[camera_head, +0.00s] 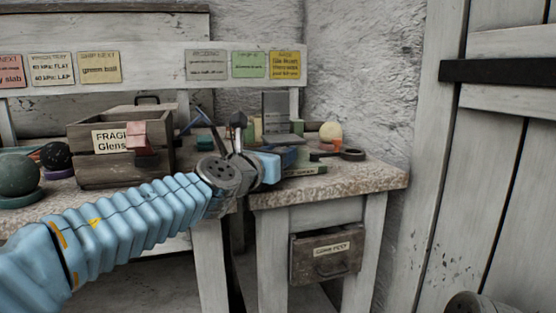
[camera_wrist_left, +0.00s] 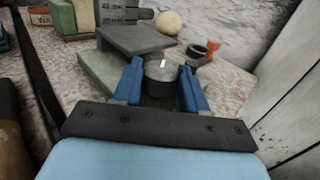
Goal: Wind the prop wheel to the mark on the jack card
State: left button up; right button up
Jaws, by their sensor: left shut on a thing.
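My left gripper (camera_head: 285,157) reaches over the bench from the left. In the left wrist view its two blue fingers (camera_wrist_left: 160,78) are shut on the prop wheel (camera_wrist_left: 160,69), a dark grey round knob with a short white mark on its face. The wheel sits in front of a grey plate (camera_wrist_left: 135,39) above a green base (camera_wrist_left: 98,75); the base also shows in the head view (camera_head: 306,170). The jack card appears to be the yellow card (camera_head: 284,65) on the back board; its smaller writing is too blurred to read. My right gripper is out of view.
A wooden crate (camera_head: 92,165) stands to the left, with dark balls farther left. A pale ball (camera_head: 330,131) and a dark ring (camera_head: 353,154) lie right of the jack. The bench's right end is clear. A labelled drawer (camera_head: 326,255) hangs below.

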pick_arm(q)
jog(key=o, duration=1)
jog(key=shift+o, duration=0.2)
jog(key=r+p, duration=0.1)
jog(key=r, duration=0.1)
jog(key=r+p, duration=0.1)
jog(key=p, duration=0.1)
jog(key=s+r+p, duration=0.1)
jog(key=r+p, duration=0.1)
jog(key=shift+a+r, duration=0.1)
jog(key=shift+r, duration=0.25)
jog(key=s+r+p, duration=0.7)
jog(key=s+p, duration=0.1)
jog(key=s, duration=0.5)
jog(key=shift+d+r, duration=0.15)
jog(key=shift+d, duration=0.05)
